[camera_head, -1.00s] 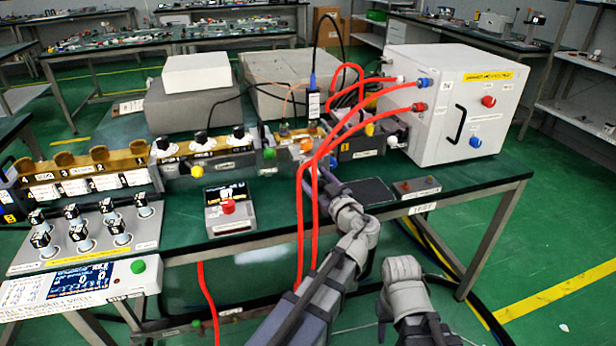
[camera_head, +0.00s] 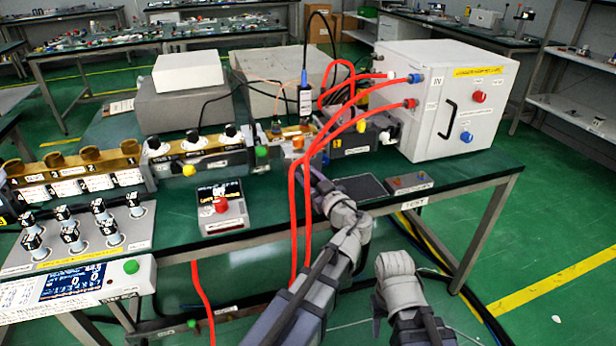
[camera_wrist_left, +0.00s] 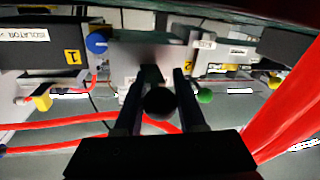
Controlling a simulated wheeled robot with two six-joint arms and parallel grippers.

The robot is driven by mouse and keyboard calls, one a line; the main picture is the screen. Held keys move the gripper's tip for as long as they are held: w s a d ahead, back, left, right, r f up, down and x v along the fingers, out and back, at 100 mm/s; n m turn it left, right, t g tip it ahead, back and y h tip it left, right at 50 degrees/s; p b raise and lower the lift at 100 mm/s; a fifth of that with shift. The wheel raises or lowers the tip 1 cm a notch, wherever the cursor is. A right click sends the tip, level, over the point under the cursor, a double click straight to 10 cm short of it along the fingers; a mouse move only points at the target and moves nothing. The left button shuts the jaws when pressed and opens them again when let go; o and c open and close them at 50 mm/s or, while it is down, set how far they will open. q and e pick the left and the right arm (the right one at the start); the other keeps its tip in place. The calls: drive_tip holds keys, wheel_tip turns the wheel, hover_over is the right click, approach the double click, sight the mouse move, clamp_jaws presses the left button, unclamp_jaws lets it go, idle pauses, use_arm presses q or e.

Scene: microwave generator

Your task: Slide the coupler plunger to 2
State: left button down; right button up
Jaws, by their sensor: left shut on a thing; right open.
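In the left wrist view, a dark round knob (camera_wrist_left: 159,102), which looks like the coupler plunger's end, sits between the two fingers of my left gripper (camera_wrist_left: 158,96). The gripper is shut on it. Behind it is a grey block (camera_wrist_left: 150,52), which looks like the coupler body. In the head view my left gripper (camera_head: 318,180) reaches to the front of the bench line behind red hoses; the plunger is hidden there. I cannot read the plunger's scale. My right gripper (camera_head: 393,268) is open and empty, low in front of the bench; its fingers are hard to make out.
Red hoses (camera_head: 297,215) hang close to my left arm and run to the white box (camera_head: 460,105). A small meter (camera_head: 222,208) and a knob panel (camera_head: 85,240) stand left. A dark pad (camera_head: 360,188) lies right of the gripper. Yellow labels 1 (camera_wrist_left: 72,57) and 2 (camera_wrist_left: 217,68) flank the block.

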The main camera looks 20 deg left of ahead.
idle(0.8)
use_arm(q)
drive_tip(key=shift+w+a, duration=0.3)
drive_tip(key=shift+w, duration=0.2)
drive_tip(key=c, duration=0.5)
unclamp_jaws()
drive_tip(key=shift+s, duration=0.1)
